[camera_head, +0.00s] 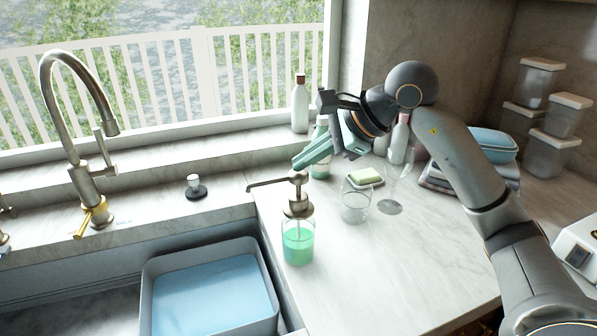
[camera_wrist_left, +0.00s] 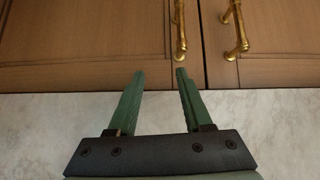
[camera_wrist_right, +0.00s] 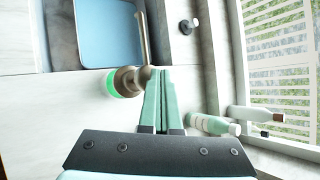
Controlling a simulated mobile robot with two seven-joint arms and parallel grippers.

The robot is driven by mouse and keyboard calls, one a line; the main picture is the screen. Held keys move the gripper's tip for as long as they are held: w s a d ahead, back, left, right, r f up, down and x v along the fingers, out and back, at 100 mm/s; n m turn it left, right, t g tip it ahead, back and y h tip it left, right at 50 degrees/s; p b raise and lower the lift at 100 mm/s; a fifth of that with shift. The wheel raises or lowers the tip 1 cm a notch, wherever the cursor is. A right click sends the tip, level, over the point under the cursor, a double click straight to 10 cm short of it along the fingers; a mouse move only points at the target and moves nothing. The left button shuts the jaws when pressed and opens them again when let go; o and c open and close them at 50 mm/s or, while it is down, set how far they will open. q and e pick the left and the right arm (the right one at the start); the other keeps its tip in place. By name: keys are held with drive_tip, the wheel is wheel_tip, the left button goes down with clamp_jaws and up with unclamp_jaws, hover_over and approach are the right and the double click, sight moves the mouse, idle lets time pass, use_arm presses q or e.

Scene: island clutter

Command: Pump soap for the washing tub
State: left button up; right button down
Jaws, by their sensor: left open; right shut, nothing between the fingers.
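The soap dispenser (camera_head: 298,246) stands upright on the counter, clear with green soap and a bronze pump head (camera_head: 297,178) whose spout points left toward the sink. The washing tub (camera_head: 148,300), grey with blue water, sits in the sink at lower left. My right gripper (camera_head: 300,163) is shut and empty, its fingertips at the top of the pump head; I cannot tell if they touch. In the right wrist view the pump head (camera_wrist_right: 130,81) is right beside the fingertips, and the tub (camera_wrist_right: 110,30) is beyond. My left gripper (camera_wrist_left: 158,75) is open and empty, facing wooden cabinet doors.
The faucet (camera_head: 75,130) rises behind the sink. Folded towels and containers are at right. The front counter is clear.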

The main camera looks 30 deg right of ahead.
drive_tip(key=shift+f+b, duration=0.6)
drive_tip(key=shift+f, duration=0.15)
idle(0.3)
drive_tip(key=shift+r, duration=0.1)
drive_tip(key=shift+r+p, duration=1.3)
drive_tip(key=shift+r, duration=0.1)
wheel_tip(320, 180, up, 5)
drive_tip(key=p, duration=0.4)
drive_tip(key=shift+r+p, duration=0.1)
drive_tip(key=shift+p, duration=0.2)
